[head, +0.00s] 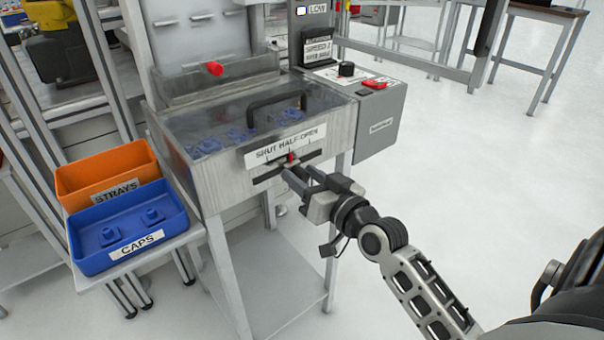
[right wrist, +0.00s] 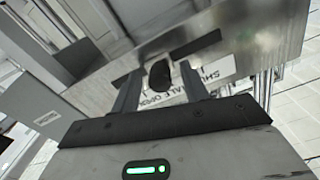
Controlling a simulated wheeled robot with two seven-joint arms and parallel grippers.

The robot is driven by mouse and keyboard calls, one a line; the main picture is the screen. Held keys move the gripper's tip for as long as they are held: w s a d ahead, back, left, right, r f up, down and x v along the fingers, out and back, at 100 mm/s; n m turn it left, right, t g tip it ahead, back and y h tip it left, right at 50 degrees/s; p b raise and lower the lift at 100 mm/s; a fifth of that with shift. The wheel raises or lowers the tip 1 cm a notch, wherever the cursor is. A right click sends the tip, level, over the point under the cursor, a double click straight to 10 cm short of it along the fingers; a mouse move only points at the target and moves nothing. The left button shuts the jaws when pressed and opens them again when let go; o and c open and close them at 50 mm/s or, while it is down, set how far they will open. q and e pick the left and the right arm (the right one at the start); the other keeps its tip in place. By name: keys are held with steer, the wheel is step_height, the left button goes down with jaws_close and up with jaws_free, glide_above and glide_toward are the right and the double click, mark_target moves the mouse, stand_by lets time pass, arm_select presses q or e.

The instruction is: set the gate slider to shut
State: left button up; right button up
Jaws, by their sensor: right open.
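The gate slider (head: 291,157) is a small knob with a red top, in a dark slot on the front of a grey metal hopper (head: 223,185). The label (head: 285,145) above the slot reads SHUT, HALF, OPEN from left to right. The slider stands near the middle, about under HALF. My right gripper (head: 288,173) is open at the slot, its fingers pointing at the slider. In the right wrist view the dark knob (right wrist: 159,75) shows between the two spread fingers, with no clear contact. My left gripper is not in view.
A clear lid with a black handle (head: 276,101) covers blue parts in the hopper. A grey control box (head: 375,125) with a black knob and red switch adjoins on the right. Orange STRAYS (head: 88,178) and blue CAPS (head: 85,255) bins stand left.

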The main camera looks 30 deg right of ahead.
mark_target(266, 176)
steer(key=shift+w, duration=0.5)
steer(key=shift+c, duration=0.4)
